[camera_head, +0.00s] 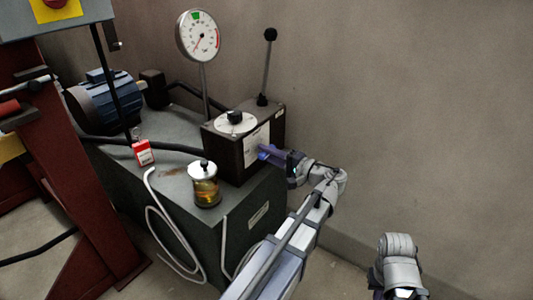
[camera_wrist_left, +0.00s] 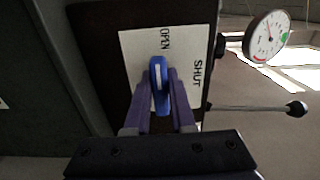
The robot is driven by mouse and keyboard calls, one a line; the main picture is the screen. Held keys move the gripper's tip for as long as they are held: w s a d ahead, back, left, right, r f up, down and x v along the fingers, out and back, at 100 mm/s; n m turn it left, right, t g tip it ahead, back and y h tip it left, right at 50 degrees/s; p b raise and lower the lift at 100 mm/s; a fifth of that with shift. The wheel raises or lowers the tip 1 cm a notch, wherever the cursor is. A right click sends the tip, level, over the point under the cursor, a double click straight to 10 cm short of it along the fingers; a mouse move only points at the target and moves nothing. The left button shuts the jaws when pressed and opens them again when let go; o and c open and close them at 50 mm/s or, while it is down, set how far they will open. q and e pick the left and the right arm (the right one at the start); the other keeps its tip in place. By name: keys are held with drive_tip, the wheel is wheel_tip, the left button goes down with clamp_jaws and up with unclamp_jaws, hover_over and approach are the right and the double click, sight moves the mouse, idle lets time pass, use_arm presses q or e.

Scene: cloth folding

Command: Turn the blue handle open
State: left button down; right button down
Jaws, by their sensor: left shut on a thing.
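The blue handle (camera_wrist_left: 161,90) is on a pale label plate (camera_wrist_left: 136,52) on the front of a dark box (camera_head: 222,152). The plate reads OPEN above the handle and SHUT to its right in the left wrist view. There the handle runs nearly upright in the picture, its upper end close to the word OPEN. My left gripper (camera_wrist_left: 163,95) is shut on the handle, a purple finger on each side. In the head view the handle (camera_head: 264,152) is mostly hidden by this gripper (camera_head: 271,154). My right arm shows at the bottom right; its fingers are out of frame.
A black-knobbed lever (camera_head: 267,68) and a round gauge (camera_head: 198,36) stand by the box. A jar of amber liquid (camera_head: 204,186), a red tag (camera_head: 143,152) and a blue motor (camera_head: 104,100) are on the green cabinet. A wall (camera_head: 420,110) is behind; the right side is clear.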

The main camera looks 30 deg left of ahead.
use_arm(q)
drive_tip(key=c, duration=0.8)
unclamp_jaws()
drive_tip(key=shift+o, duration=0.2)
drive_tip(key=d, duration=0.8)
drive_tip(key=shift+s, duration=0.35)
drive_tip(key=shift+a, duration=0.1)
